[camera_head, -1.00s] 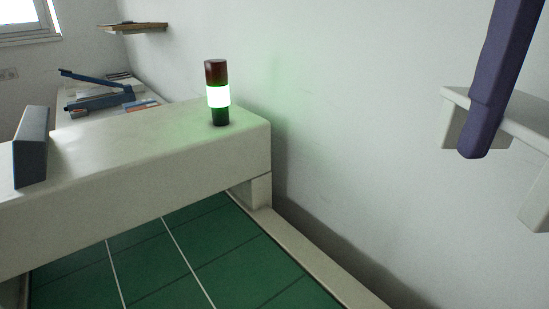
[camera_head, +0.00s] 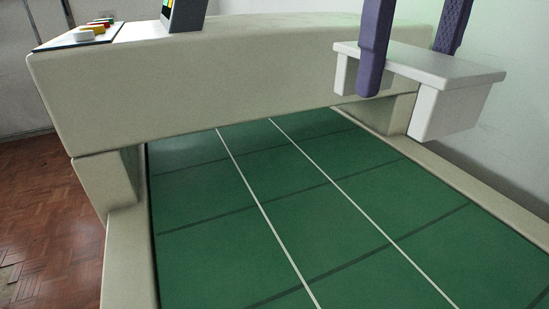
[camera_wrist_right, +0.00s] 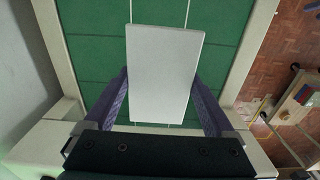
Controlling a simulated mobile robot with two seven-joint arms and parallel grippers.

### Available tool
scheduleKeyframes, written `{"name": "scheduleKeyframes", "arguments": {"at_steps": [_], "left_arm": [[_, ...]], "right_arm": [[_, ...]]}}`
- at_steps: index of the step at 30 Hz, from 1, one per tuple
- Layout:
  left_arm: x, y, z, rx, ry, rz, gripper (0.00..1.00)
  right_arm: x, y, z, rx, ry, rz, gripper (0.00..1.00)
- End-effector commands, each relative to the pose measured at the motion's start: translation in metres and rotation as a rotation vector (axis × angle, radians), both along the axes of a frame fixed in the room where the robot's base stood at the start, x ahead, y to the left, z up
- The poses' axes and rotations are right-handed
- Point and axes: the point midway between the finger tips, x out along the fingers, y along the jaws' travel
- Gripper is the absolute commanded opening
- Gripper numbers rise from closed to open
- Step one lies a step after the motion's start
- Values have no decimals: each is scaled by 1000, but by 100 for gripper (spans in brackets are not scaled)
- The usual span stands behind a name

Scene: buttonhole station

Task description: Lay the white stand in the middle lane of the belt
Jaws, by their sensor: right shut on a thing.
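The white stand (camera_head: 455,88) is a flat slab with legs under its ends. It hangs above the right side of the green belt in the head view, top upward. My right gripper (camera_head: 412,62) has its purple fingers on either side of the stand and is shut on it. In the right wrist view the stand (camera_wrist_right: 161,75) lies between the two fingers (camera_wrist_right: 160,105), over the belt. The belt (camera_head: 270,195) has two white lines that part it into three lanes; the middle lane (camera_head: 310,200) is bare. My left gripper is not in view.
A cream bridge (camera_head: 230,75) spans the belt's far end. A panel with coloured buttons (camera_head: 92,33) and a dark screen (camera_head: 186,12) sit on it. Raised cream rails (camera_head: 128,255) edge the belt. The visible belt surface is clear.

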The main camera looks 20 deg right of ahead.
Motion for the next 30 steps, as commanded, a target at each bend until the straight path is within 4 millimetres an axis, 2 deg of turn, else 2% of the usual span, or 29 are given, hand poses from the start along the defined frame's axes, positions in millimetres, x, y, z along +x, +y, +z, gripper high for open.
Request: {"name": "scheduleKeyframes", "arguments": {"at_steps": [1, 6, 11, 21, 24, 30], "left_arm": [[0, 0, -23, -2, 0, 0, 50], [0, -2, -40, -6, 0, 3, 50], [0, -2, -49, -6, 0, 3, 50], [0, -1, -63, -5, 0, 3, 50], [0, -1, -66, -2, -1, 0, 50], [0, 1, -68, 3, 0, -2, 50]], "right_arm": [[1, -3, -24, 0, 1, 1, 26], [2, -8, -41, 0, 3, 8, 26], [2, -9, -61, -1, 8, 11, 26], [1, -9, -155, -2, 10, 9, 26], [1, -9, -178, -1, 9, 11, 26], [2, -9, -199, 0, 5, 11, 26]]}}
